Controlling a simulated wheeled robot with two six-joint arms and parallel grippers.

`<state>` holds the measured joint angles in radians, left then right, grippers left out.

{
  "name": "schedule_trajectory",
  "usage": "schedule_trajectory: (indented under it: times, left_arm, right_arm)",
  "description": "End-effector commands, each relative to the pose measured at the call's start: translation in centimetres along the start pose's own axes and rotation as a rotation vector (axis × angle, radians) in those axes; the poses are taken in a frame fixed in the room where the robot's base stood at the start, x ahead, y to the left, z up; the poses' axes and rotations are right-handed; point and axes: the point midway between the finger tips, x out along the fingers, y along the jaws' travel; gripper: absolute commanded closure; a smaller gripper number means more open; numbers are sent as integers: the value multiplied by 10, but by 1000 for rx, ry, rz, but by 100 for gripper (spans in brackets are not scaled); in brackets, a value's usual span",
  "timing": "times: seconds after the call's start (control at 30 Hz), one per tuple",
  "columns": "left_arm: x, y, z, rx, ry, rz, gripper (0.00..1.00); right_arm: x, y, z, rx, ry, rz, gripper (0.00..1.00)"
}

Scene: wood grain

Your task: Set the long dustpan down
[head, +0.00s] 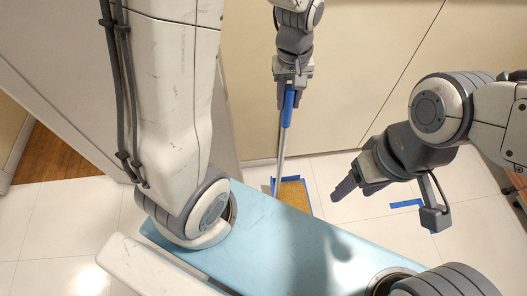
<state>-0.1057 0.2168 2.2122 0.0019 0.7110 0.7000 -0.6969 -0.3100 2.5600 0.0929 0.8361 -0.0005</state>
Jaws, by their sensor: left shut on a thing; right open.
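The long dustpan shows as a blue handle (288,108) and a thin silver shaft (281,150) running down to the floor. My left gripper (290,94) is shut on the top of the blue handle and holds it nearly upright. At the shaft's lower end is a brownish-yellow patch with blue edges (293,194). I cannot tell whether this is the pan or a marking on the floor, and its lower part is hidden behind my blue base. My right gripper (389,204) is open and empty, to the right of the shaft.
Beige cabinet fronts (370,60) stand close behind the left gripper. White floor tiles (330,170) are clear around the shaft. A blue strip (407,203) lies on the floor by the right gripper. Wooden floor (55,160) shows at the far left.

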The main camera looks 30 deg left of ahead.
Motion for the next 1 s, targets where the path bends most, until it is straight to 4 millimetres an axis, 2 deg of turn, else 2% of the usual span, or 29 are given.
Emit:
schedule_trajectory:
  times: [0.17, 0.6, 0.87, 1.0]
  left_arm:
    - [11, -18, -12, -6, -1, -1, 100]
    - [60, -83, -59, -4, -1, -1, 100]
    - [72, -95, -67, 2, 1, 0, 100]
    - [92, -95, -66, 2, -3, -2, 100]
  right_arm:
    - [-2, 0, 0, 0, 0, 0, 35]
    - [-4, 0, 0, 0, 0, 0, 35]
    - [-4, 0, 0, 0, 0, 0, 35]
    - [-4, 0, 0, 0, 0, 0, 35]
